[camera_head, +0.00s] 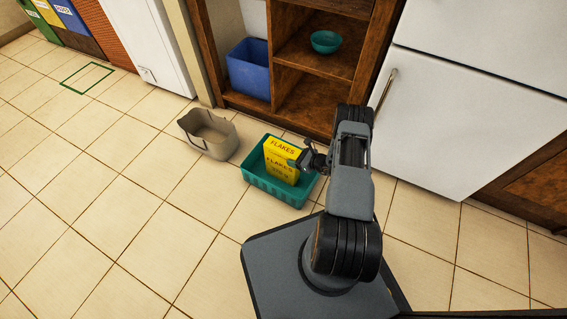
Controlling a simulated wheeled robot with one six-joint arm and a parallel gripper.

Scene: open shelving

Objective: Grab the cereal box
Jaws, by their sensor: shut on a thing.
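The yellow cereal box (281,161), with the word FLAKES printed on it, stands slightly tilted inside a teal bin (258,187) on the tiled floor. My gripper (299,163) is shut on the right edge of the cereal box, near its upper part. The box's lower part is inside the bin, and I cannot tell if it touches the bin's bottom. The fingertips are small and partly hidden by the wrist.
A beige basket (209,137) stands left of the teal bin. Wooden open shelving (304,100) behind holds a blue bin (248,72) and a teal bowl (326,41). A white fridge (455,110) is at right. Floor at left is clear.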

